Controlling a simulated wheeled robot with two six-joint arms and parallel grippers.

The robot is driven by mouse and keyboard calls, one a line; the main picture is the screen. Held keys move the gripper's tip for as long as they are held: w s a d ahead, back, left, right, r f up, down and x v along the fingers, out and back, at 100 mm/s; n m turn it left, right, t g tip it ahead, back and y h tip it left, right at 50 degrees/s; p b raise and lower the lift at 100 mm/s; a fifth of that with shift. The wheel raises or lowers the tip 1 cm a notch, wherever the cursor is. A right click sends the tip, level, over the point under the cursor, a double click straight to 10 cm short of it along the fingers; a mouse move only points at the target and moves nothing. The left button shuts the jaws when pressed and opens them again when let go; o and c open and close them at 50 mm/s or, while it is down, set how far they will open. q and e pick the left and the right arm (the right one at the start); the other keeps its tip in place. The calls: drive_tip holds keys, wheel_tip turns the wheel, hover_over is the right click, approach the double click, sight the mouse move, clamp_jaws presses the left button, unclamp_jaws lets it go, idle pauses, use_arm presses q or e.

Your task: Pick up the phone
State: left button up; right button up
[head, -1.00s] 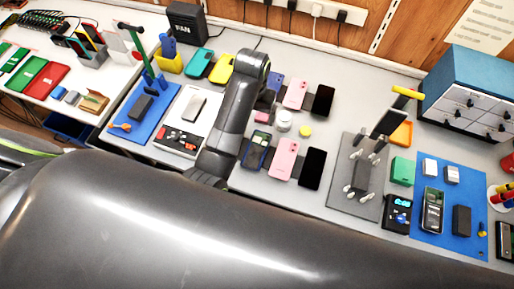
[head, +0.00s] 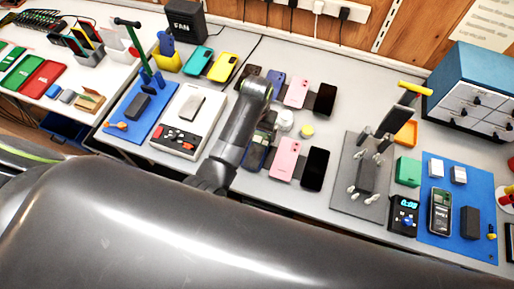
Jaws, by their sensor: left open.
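Several phones lie on the grey bench in two rows: a blue phone (head: 275,83), a pink phone (head: 297,92) and a black phone (head: 325,99) at the back; a dark blue-framed phone (head: 255,154), another pink phone (head: 286,159) and another black phone (head: 315,169) in front. A dark phone (head: 251,70) shows behind my wrist. My left gripper (head: 268,122) is small and dark, below the wrist, over the gap between the rows at their left end. It is open; its fingertips are hard to make out. My right gripper is not in view.
A white round jar (head: 285,120) and a yellow round piece (head: 307,131) stand between the rows. A grey plate with a clamp stand (head: 345,200) is to the right. A blue mat (head: 440,240) holds devices at the right.

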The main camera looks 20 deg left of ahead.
sight(259, 143)
use_arm(q)
drive_tip(key=shift+w+d+f+p, duration=0.1)
drive_tip(key=shift+d+f+p, duration=0.15)
drive_tip(key=shift+f, duration=1.15)
drive_tip(key=shift+d+f+p, duration=0.1)
drive_tip(key=shift+f+p, duration=0.1)
drive_tip(key=shift+f, duration=1.15)
drive_tip(key=c, duration=1.1)
drive_tip(key=shift+c, duration=0.2)
